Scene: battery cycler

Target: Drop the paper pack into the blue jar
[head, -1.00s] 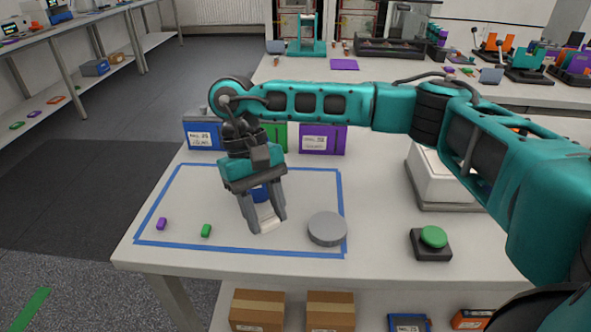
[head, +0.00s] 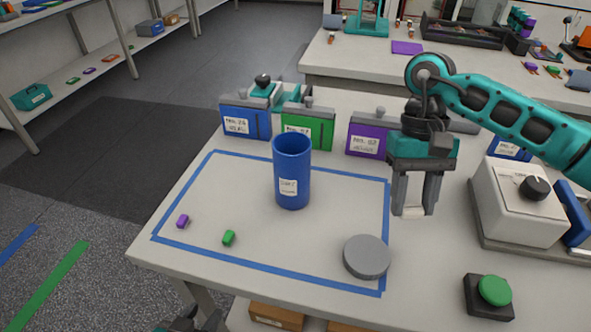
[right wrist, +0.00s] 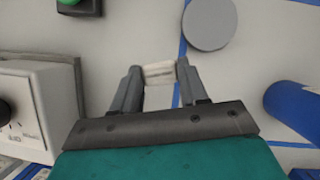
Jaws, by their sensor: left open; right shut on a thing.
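The blue jar (head: 292,180) stands upright, its top open, inside the blue-taped area of the table. My right gripper (head: 412,212) is shut on the white paper pack (right wrist: 160,73), held between its fingertips. In the head view the gripper is right of the jar, apart from it, just outside the tape. The jar's blue side also shows at the right of the right wrist view (right wrist: 296,100). My left gripper (head: 188,322) shows only in part at the bottom edge of the head view; its fingers are hard to make out.
A grey round lid (head: 366,257) lies near the tape's front right corner. Small purple (head: 182,221) and green (head: 229,238) pieces lie at the left. Blue, green and purple boxes (head: 367,137) stand behind. A white machine (head: 517,200) and a green button (head: 494,290) are at right.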

